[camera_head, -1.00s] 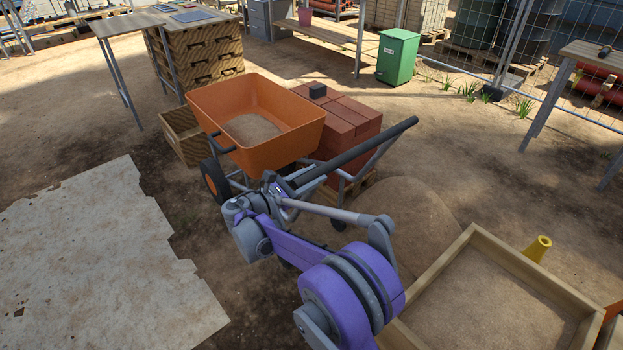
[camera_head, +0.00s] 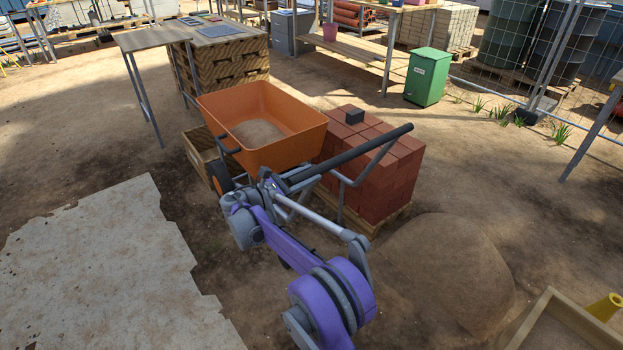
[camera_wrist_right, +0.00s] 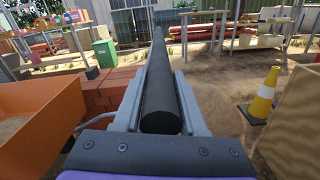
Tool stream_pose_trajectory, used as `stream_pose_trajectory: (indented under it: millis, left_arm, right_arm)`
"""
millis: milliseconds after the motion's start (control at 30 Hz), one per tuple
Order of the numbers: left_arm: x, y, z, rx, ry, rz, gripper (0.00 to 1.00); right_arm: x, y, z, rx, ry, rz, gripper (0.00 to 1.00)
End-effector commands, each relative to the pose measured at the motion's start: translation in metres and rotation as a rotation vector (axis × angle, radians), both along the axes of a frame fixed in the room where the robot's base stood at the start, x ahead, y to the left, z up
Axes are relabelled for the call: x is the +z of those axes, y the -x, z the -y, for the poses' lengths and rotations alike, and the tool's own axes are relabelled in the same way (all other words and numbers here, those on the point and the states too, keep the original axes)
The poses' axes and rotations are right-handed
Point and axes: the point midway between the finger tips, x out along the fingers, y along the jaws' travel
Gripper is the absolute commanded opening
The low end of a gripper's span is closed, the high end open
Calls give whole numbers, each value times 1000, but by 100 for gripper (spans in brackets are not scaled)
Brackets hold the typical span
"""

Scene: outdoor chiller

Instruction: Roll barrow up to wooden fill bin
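The orange barrow (camera_head: 290,150) stands upright with some sand (camera_head: 258,132) in its tray. Its dark handle bar (camera_head: 365,148) slants up to the right. My right gripper (camera_head: 280,184) is at the bar's near end; in the right wrist view its fingers (camera_wrist_right: 162,78) lie on both sides of the bar, closed on it. An open wooden bin (camera_head: 196,146) stands just beyond the barrow's wheel (camera_head: 219,178), partly hidden by the tray; whether they touch I cannot tell. My left gripper is out of view.
A red brick stack (camera_head: 385,185) on a pallet stands close to the barrow's right. A sand mound (camera_head: 445,270) and a larger wooden sandbox (camera_head: 540,315) lie nearer right. A pale slab (camera_head: 110,270) lies left. A table (camera_head: 150,40) and stacked crates (camera_head: 228,65) stand behind.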

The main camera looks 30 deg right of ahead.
Motion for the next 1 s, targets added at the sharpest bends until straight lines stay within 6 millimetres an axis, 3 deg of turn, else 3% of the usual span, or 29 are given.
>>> stream_pose_trajectory:
  millis: [100,500,533,600,1000]
  left_arm:
    - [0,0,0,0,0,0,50]
    - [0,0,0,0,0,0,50]
    - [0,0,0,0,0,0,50]
    - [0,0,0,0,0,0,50]
    - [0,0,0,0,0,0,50]
  right_arm:
    - [1,-10,-2,17,0,0,0]
    - [2,-12,-2,19,4,0,0]
    - [2,-12,-2,20,4,0,55]
    - [2,-12,-2,19,4,0,67]
    - [1,-11,-2,16,0,0,69]
